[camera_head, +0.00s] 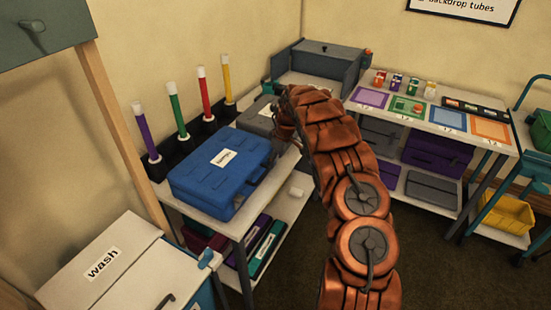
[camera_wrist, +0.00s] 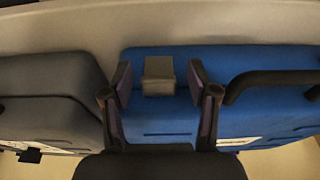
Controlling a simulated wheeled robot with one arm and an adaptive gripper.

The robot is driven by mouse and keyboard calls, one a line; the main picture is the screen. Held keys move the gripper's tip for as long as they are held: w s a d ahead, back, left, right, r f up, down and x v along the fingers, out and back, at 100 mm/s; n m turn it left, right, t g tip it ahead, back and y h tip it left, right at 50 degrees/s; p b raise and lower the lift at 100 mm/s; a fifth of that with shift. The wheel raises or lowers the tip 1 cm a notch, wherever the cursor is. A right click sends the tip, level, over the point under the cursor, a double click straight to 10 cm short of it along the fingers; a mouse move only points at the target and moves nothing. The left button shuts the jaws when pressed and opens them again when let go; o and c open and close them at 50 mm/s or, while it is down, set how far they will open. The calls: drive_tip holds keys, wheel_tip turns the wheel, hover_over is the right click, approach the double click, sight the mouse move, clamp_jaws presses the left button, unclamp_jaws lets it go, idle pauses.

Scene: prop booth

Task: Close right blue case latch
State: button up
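The blue case (camera_head: 222,180) sits on a white-topped shelf unit in the head view, its lid down and a white label on top. In the wrist view the blue case (camera_wrist: 230,62) fills the middle and right. A small grey latch (camera_wrist: 158,77) stands on its edge. My gripper (camera_wrist: 160,92) is open, one finger on each side of the latch, with a gap seen on both sides. Whether the latch is fastened cannot be told. In the head view my arm hides most of the gripper, and the latch cannot be made out.
A grey case stands directly beside the blue one, at the left in the wrist view (camera_wrist: 45,95). A dark handle (camera_wrist: 268,80) is right of my fingers. Upright coloured tubes (camera_head: 175,110) stand behind the blue case. A white bin marked wash (camera_head: 100,262) is at front left.

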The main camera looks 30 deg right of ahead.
drive_tip(key=shift+r, duration=0.1)
drive_tip(key=v, duration=1.1)
drive_tip(key=shift+r, duration=0.35)
